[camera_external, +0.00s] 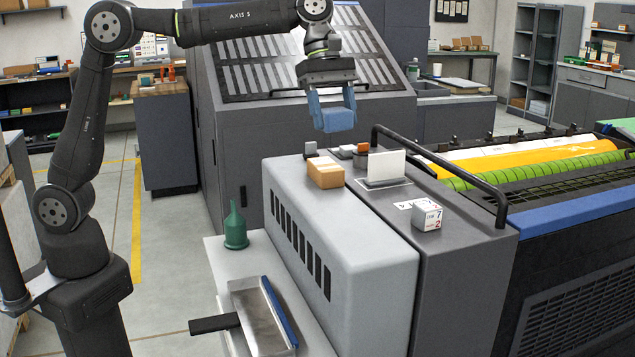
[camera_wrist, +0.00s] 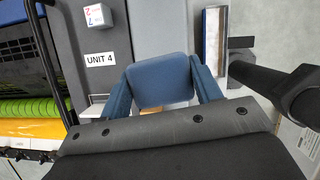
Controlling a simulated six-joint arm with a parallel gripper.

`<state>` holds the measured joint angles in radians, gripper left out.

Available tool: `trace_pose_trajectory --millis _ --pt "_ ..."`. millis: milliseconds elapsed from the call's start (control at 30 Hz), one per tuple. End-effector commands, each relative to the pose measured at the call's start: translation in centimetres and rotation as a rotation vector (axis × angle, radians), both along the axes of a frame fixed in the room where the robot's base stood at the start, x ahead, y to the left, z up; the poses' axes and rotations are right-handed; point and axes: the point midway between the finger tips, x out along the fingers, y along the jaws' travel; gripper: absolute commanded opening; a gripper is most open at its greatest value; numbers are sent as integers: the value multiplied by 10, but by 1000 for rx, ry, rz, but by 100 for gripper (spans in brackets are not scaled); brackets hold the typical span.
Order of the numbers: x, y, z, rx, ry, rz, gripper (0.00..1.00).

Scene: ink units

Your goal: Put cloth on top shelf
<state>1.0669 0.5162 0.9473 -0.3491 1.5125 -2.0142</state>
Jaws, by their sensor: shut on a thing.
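My gripper (camera_external: 333,102) is shut on a folded blue cloth (camera_external: 337,121) and holds it in the air above the light grey machine housing (camera_external: 340,240). In the wrist view the cloth (camera_wrist: 160,82) looks like a rounded blue pad between my two blue fingers (camera_wrist: 162,95). The cloth touches nothing but the fingers. I cannot tell for sure which surface is the top shelf; a tall grey shelf unit (camera_external: 540,55) stands at the far right back.
A cardboard box (camera_external: 325,173), a white card on a stand (camera_external: 385,166) and a white calendar cube (camera_external: 427,217) stand on the machine top. A black rail (camera_external: 445,160) rises at its right. A green funnel bottle (camera_external: 235,228) and a tray (camera_external: 262,318) are lower left.

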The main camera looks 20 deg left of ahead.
Motion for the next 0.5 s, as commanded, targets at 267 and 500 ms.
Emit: trace_pose_trajectory --millis 267,500 --pt "-20 86 7 0 -2 -53 37" --pt "-46 157 -2 -2 1 -100 37"
